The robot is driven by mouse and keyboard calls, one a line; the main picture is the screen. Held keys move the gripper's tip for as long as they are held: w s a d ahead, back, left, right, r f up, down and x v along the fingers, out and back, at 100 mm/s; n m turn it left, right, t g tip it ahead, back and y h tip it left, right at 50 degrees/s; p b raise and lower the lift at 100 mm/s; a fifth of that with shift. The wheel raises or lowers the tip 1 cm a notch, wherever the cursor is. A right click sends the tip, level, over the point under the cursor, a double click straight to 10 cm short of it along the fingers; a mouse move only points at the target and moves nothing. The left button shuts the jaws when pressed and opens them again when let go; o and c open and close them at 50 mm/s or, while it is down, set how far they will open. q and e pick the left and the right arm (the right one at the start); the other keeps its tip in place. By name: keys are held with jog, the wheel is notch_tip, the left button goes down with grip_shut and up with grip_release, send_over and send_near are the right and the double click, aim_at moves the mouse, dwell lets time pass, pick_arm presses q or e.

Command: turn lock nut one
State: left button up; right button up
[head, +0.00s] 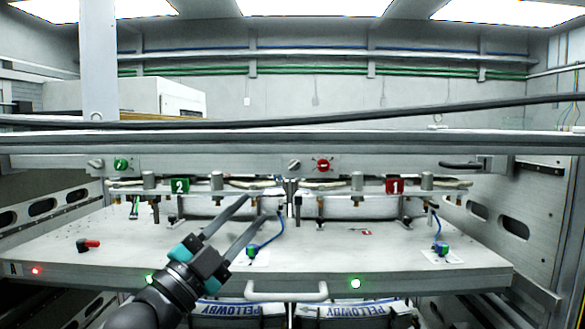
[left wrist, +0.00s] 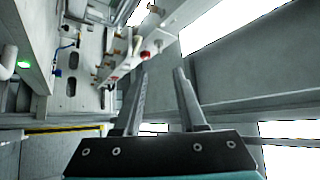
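A red plate marked 1 (head: 396,186) is on the right half of the machine's rail, and a green plate marked 2 (head: 180,186) is on the left half. Grey cylindrical caps stand along the rail, one left of plate 1 (head: 357,181) and one right of it (head: 427,181). I cannot tell which part is lock nut one. My left gripper (head: 253,209) reaches up over the deck, left of the centre gap. Its two fingers are apart with nothing between them; they also show open in the left wrist view (left wrist: 161,75). My right gripper is not in view.
The pale deck (head: 330,262) is mostly clear. A blue-green fitting with a blue hose (head: 251,252) lies near my gripper, another (head: 441,248) at right. A red-handled part (head: 88,245) lies at left. A handle (head: 287,291) juts from the front edge. A dark cable (head: 330,117) crosses above.

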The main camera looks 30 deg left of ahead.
aim_at(293, 168)
pick_arm(q)
jog(key=p+x, duration=0.2)
jog(key=x, duration=1)
jog(key=shift+p, duration=0.4)
jog(key=shift+w+r, duration=0.25)
jog(key=shift+w, duration=0.35)
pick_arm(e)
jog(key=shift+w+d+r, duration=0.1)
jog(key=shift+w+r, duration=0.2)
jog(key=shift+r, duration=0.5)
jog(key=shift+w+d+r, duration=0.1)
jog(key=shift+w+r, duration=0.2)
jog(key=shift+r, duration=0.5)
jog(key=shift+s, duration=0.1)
pick_arm(q)
grip_shut()
